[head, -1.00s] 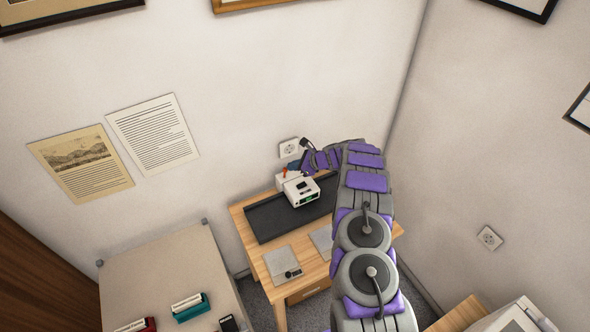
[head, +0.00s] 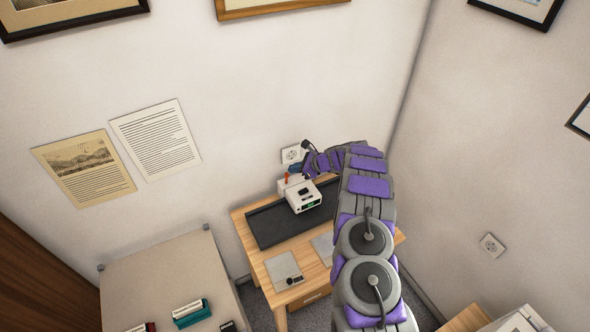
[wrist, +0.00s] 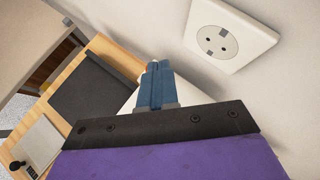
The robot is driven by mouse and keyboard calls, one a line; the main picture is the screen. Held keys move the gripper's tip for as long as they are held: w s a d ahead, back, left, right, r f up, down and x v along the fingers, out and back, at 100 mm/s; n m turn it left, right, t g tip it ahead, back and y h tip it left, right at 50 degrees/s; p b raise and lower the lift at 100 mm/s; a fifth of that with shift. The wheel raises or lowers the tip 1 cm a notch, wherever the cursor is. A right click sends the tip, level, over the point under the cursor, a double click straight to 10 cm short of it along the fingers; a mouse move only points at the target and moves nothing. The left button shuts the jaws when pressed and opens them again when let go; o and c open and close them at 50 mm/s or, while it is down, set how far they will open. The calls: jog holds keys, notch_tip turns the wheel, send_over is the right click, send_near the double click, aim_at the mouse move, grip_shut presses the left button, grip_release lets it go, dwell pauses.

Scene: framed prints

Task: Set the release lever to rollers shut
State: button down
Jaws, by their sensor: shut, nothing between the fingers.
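A white machine (head: 303,196) with a small green display stands on a black mat on the wooden desk. A small red-orange part (head: 286,177), which looks like the lever, sticks up at its back left. My gripper (head: 295,168) has blue fingers and is just behind and above that part. In the wrist view my gripper (wrist: 155,82) is shut and empty, in front of the white machine body (wrist: 128,105). A sliver of red shows beside the fingertips there. Whether the fingers touch the lever, and which setting it is in, I cannot tell.
A wall socket (head: 292,155) is close behind my gripper; it also shows in the wrist view (wrist: 225,38). The black mat (head: 265,228) and grey pads lie on the desk (head: 252,250). A beige table (head: 165,270) with staplers stands left.

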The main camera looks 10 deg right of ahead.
jog(key=shift+d+r, duration=0.1)
jog(key=v, duration=1.7)
jog(key=shift+p, duration=0.45)
jog(key=shift+s+d, duration=0.1)
